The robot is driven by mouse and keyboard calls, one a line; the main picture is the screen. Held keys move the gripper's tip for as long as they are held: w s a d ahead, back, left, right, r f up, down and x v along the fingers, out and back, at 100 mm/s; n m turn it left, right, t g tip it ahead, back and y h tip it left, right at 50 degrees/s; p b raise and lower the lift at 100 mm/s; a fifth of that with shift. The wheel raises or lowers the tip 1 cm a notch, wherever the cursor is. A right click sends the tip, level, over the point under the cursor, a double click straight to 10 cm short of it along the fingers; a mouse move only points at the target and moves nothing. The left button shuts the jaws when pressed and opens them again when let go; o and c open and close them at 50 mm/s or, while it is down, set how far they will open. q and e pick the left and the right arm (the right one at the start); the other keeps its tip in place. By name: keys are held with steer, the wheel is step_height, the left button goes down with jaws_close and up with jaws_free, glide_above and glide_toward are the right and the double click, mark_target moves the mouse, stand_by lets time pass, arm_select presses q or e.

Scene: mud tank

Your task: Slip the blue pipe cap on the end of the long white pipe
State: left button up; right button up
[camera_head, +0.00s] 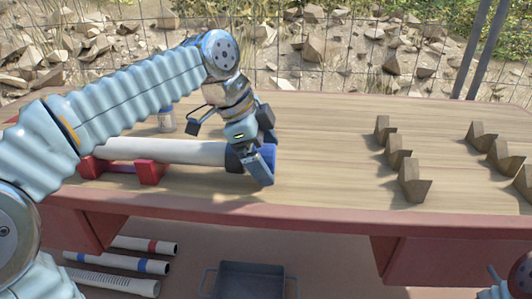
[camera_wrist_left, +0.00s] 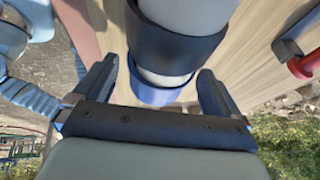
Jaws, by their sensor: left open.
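The long white pipe (camera_head: 165,151) lies level on red supports, with a dark band (camera_head: 234,158) near its right end. The blue pipe cap (camera_head: 269,153) is at that end, partly hidden by my gripper in the head view. In the left wrist view the blue cap (camera_wrist_left: 158,96) lines up with the pipe end, past the dark band (camera_wrist_left: 172,47) and a short white stretch. I cannot tell how deep it sits. My left gripper (camera_head: 262,160) is open, its fingers on either side of the cap with gaps showing.
Several wooden notched blocks (camera_head: 411,182) stand on the right of the table (camera_head: 330,150). A small jar (camera_head: 166,120) stands behind the pipe. Banded pipes (camera_head: 115,264) and a dark tray (camera_head: 248,280) lie below the front edge. The table's middle is clear.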

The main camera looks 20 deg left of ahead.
arm_select(q)
steer(key=p+v, duration=0.2)
steer(key=v, duration=1.1)
steer(key=shift+r+p, duration=0.35)
steer(key=shift+p, duration=0.05)
